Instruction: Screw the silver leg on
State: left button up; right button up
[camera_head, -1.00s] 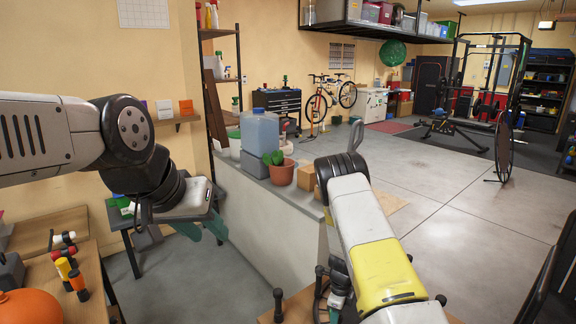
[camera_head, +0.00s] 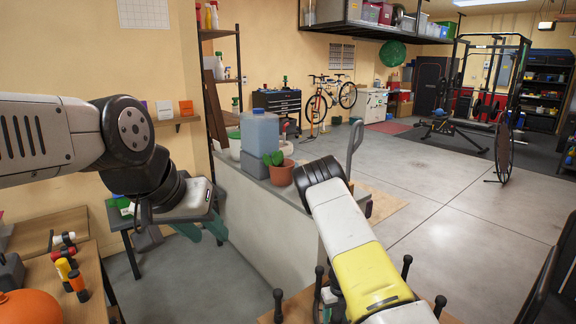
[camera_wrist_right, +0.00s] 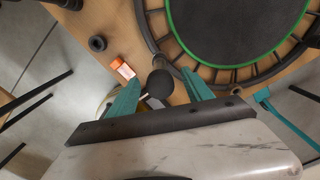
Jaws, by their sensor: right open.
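In the right wrist view, a dark round knob (camera_wrist_right: 160,84) shows between the teal fingers of my right gripper (camera_wrist_right: 160,79). A short pale, silvery piece (camera_wrist_right: 145,101) shows beside it; I cannot tell if this is the silver leg. The fingers are open, with gaps to the knob. A round black trampoline with a green ring (camera_wrist_right: 235,30) lies beyond on a wooden table. In the head view, my right forearm hides most of this, and several black-tipped posts (camera_head: 407,267) stand up around it. My left gripper (camera_head: 205,236) is open and empty at the left, far from them.
An orange and white box (camera_wrist_right: 122,68) and a black ring (camera_wrist_right: 97,43) lie on the wood in the right wrist view. A low wall with a plant pot (camera_head: 282,174) and blue jug (camera_head: 259,130) stands between the arms. A workbench (camera_head: 88,282) with tools is at left.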

jog(key=shift+r, duration=3.5)
